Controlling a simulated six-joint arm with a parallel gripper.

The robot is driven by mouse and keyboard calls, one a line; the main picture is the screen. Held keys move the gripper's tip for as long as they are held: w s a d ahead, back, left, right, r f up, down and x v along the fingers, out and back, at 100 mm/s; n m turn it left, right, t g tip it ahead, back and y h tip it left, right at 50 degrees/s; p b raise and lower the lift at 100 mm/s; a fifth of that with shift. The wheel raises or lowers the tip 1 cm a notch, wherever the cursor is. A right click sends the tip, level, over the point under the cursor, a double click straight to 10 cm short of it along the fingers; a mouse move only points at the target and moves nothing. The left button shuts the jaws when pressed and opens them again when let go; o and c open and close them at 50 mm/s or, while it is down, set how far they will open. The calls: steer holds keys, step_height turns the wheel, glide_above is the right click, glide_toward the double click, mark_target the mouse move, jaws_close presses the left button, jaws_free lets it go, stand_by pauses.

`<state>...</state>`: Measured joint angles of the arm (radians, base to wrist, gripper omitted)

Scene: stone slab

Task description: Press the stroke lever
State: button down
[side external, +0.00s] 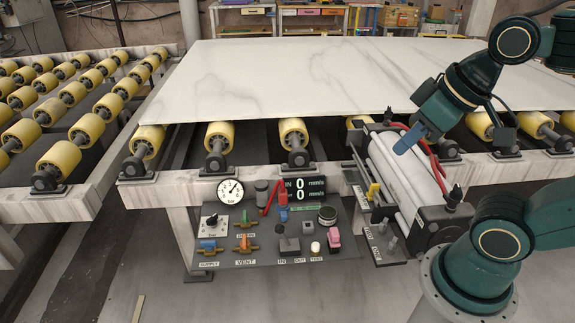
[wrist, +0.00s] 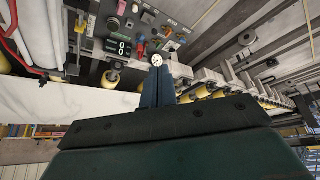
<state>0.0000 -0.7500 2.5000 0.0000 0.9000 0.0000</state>
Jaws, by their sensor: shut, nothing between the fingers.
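My gripper (side external: 407,141) is shut and empty, with its blue fingers pointing down and left above the white cylinder unit (side external: 398,178). In the wrist view the closed fingers (wrist: 157,85) stand upright in the middle, with the control panel beyond them. The control panel (side external: 262,259) carries several valves, knobs and buttons below the slab. A small grey lever (side external: 389,237) stands on the plate beside the cylinder unit, with small labels that I cannot read well. I cannot tell for certain which control is the stroke lever. My gripper touches none of them.
The pale stone slab (side external: 270,72) lies on yellow rollers behind the panel. A round gauge (side external: 230,190) and a black digital display (side external: 305,189) stand at the panel's back edge. Red hoses (side external: 436,165) run along the cylinder unit. The space above the panel is clear.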

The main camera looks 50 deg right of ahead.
steer(key=w+f+n+g, duration=0.2)
steer(key=w+f, duration=0.2)
steer(key=w, duration=0.9)
steer(key=w+f+n+g, duration=0.1)
steer(key=w+f+n, duration=0.2)
steer(key=w, duration=1)
steer(key=w+f+n+g, duration=0.1)
steer(key=w+f, duration=0.2)
steer(key=f, duration=0.7)
steer(key=w+f+n+g, duration=0.1)
steer(key=w+f, duration=0.3)
steer(key=f, duration=0.5)
steer(key=w+f+n, duration=0.2)
steer(key=w+f, duration=0.2)
steer(key=f, duration=0.6)
steer(key=shift+a+f+g, duration=0.25)
steer(key=shift+f+g, duration=0.05)
steer(key=shift+g, duration=0.1)
